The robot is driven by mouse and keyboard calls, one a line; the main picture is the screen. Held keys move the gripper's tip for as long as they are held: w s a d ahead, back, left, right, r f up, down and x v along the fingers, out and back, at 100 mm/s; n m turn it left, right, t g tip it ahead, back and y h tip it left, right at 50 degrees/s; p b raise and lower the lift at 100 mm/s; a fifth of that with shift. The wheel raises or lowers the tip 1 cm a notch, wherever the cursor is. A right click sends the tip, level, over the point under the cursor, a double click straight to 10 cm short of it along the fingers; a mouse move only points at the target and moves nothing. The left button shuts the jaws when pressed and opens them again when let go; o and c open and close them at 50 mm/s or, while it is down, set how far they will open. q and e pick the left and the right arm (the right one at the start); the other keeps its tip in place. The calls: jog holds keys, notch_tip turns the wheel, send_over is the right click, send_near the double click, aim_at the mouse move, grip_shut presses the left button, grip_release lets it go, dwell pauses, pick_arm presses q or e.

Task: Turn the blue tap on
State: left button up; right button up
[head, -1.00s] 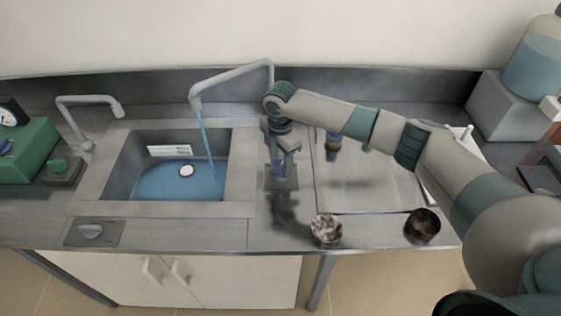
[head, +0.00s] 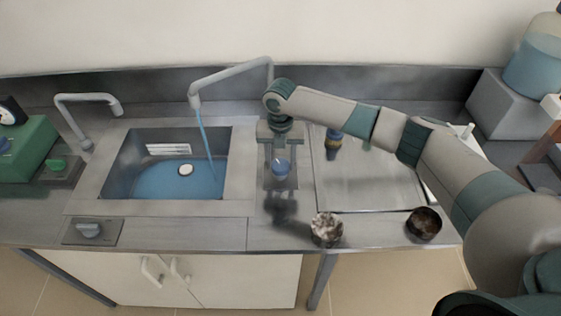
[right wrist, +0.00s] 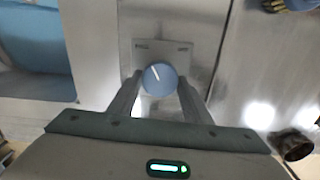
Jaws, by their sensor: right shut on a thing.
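The blue tap (head: 281,170) is a round knob with a white line on top, on a small grey plate right of the sink. It also shows in the right wrist view (right wrist: 161,77), between the two fingers. My right gripper (head: 280,157) points down and is shut on the blue tap. Water runs from the tall spout (head: 229,75) into the sink (head: 117,165). My left gripper is not in view.
A green knob (head: 57,164) and a smaller spout (head: 88,98) stand left of the sink. A grey knob (head: 89,230) is at the front left.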

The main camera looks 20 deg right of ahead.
aim_at(280, 164)
jog(key=shift+r+n, duration=0.1)
jog(key=shift+n, duration=0.4)
jog(key=o, duration=1.1)
jog(key=shift+c, duration=0.2)
jog(key=shift+r+b, duration=0.45)
jog(key=shift+r, duration=0.4)
notch_tip(280, 164, up, 16)
jog(key=b, duration=0.4)
jog(key=shift+f, duration=0.15)
